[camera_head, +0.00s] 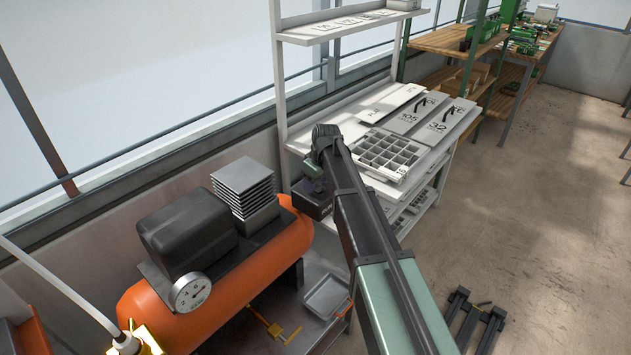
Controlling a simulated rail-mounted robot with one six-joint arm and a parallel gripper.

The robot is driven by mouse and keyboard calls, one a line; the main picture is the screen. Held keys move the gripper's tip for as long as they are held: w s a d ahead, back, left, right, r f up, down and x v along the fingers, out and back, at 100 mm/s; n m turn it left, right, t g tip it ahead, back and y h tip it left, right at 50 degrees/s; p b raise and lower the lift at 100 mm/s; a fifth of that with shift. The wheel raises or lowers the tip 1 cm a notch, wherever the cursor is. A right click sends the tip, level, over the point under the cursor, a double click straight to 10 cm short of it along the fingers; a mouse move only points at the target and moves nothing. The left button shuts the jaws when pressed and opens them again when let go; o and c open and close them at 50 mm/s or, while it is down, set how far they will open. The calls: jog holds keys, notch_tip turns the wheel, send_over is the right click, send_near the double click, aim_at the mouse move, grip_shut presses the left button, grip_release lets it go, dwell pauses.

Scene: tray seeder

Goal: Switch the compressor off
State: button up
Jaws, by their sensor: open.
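The compressor has an orange tank (250,272), a black motor cover (187,232) and a round white gauge (192,291) at its front. My arm passes just right of this box and partly covers the area. My gripper (479,302) appears at the lower right, with two dark fingers apart and empty, over the floor and well away from the compressor.
A yellow fitting (140,340) with a white hose is at lower left. A metal tray (326,296) lies low beside the compressor. A white bench (425,160) holds a compartment tray (386,154). The floor at right is clear.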

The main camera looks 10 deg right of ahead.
aim_at(321, 190)
jog(key=p+v, duration=0.9)
jog(key=v, duration=0.1)
jog(key=shift+r+p, duration=0.25)
jog(key=shift+p, duration=0.1)
jog(key=shift+d, duration=0.1)
jog(key=s+a+m+g+h, duration=0.1)
jog(key=s+m, duration=0.6)
jog(key=s, duration=2.2)
jog(key=shift+s+a+f+g, duration=0.2)
jog(key=shift+a+f+g, duration=0.05)
jog(key=shift+g, duration=0.25)
